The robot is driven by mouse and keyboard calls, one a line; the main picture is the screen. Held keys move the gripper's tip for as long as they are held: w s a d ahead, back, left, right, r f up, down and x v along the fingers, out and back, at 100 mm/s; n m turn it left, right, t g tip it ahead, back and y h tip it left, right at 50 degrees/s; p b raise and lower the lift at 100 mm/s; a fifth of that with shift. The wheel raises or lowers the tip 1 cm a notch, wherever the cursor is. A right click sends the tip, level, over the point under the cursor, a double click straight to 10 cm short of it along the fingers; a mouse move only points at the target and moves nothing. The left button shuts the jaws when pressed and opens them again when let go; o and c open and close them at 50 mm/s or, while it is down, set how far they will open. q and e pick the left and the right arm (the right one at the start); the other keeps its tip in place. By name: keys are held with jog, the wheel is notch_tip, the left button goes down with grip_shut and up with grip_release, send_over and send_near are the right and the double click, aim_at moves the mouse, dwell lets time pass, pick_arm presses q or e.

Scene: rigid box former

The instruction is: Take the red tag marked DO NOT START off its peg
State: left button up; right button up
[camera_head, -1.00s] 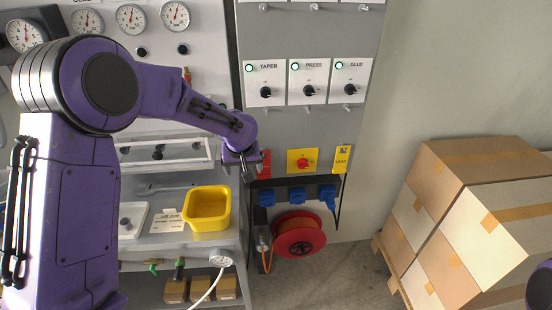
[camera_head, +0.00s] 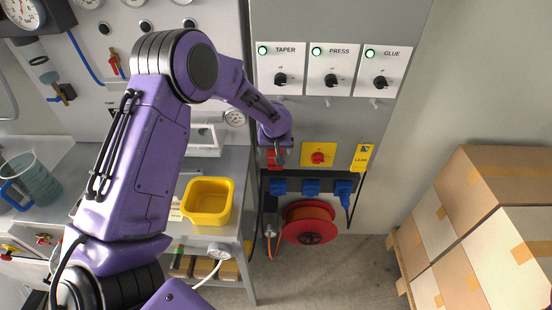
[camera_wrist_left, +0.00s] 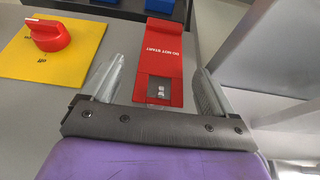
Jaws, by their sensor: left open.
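The red tag marked DO NOT START (camera_wrist_left: 164,40) hangs flat on the grey panel, with its lettering upside down in the left wrist view. Its dark cut-out with small bright peg ends (camera_wrist_left: 160,89) lies between the fingers. My left gripper (camera_wrist_left: 160,66) is open, with one finger on each side of the tag and a gap visible on both sides. In the head view the red tag (camera_head: 277,161) shows just below my left gripper (camera_head: 274,148), which partly covers it. I cannot tell how near the fingertips are to the panel. My right gripper is out of view.
A yellow plate with a red knob (camera_head: 318,156) is close beside the tag, and a yellow LEAK tag (camera_head: 362,157) hangs farther right. Blue sockets (camera_head: 311,187) and a red cable reel (camera_head: 310,224) are below. A yellow bin (camera_head: 207,201) stands on the bench.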

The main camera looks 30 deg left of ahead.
pick_arm(q)
jog(key=shift+x, duration=1.2)
jog(key=shift+s, duration=0.1)
jog(key=c, duration=1.3)
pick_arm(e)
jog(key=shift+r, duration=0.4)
